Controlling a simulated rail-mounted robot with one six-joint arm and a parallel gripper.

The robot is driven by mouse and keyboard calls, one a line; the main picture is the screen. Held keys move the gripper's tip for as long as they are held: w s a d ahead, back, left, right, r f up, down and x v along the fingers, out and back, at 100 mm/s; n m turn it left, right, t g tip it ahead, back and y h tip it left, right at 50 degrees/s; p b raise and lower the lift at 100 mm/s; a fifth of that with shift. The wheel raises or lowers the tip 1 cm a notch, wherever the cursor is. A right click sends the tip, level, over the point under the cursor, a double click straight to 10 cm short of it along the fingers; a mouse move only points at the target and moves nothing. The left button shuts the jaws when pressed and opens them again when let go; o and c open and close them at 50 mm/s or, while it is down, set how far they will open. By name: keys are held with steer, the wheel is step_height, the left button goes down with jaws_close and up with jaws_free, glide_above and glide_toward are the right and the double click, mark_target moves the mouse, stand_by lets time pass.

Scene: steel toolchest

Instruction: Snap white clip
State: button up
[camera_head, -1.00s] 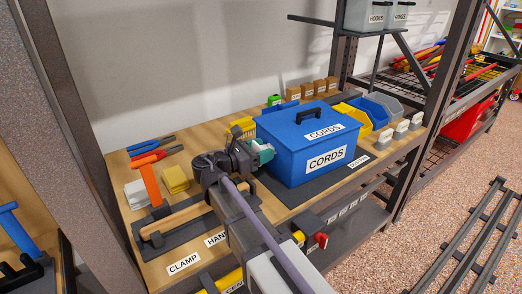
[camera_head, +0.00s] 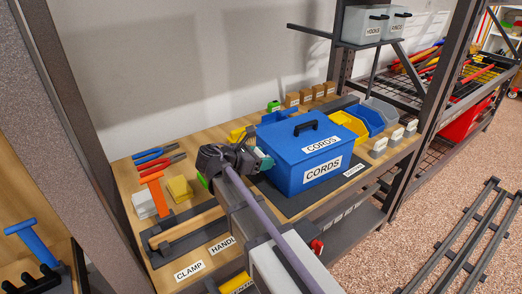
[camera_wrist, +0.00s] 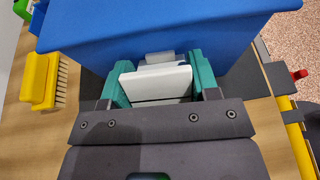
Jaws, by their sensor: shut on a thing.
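The blue CORDS box (camera_head: 318,172) stands on a dark mat with its lid down and a black handle on top. My gripper (camera_head: 262,159) is at the left end of the box, and its teal fingers partly show there. In the wrist view, my gripper (camera_wrist: 160,80) has its teal fingers on either side of a white clip (camera_wrist: 156,84) at the box wall, below the blue lid edge (camera_wrist: 150,38). The clip is hidden in the head view. I cannot tell from these frames whether it is latched.
A yellow brush (camera_wrist: 39,80) lies to the left in the wrist view. Blue and yellow bins (camera_head: 366,117) stand right of the box. An orange-handled tool (camera_head: 154,190), a yellow block (camera_head: 180,188) and a grey-black tool holder (camera_head: 190,229) lie left on the wooden bench.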

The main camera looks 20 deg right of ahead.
steer(key=shift+d+r+y+p, duration=0.1)
steer(key=shift+r+y+p, duration=0.25)
steer(key=shift+y+p, duration=0.5)
steer(key=shift+f, duration=0.1)
steer(key=o, duration=0.9)
steer(key=p+v, duration=0.5)
steer(key=v, duration=0.5)
steer(key=shift+a+r+p, duration=0.25)
steer(key=shift+a+p, duration=0.1)
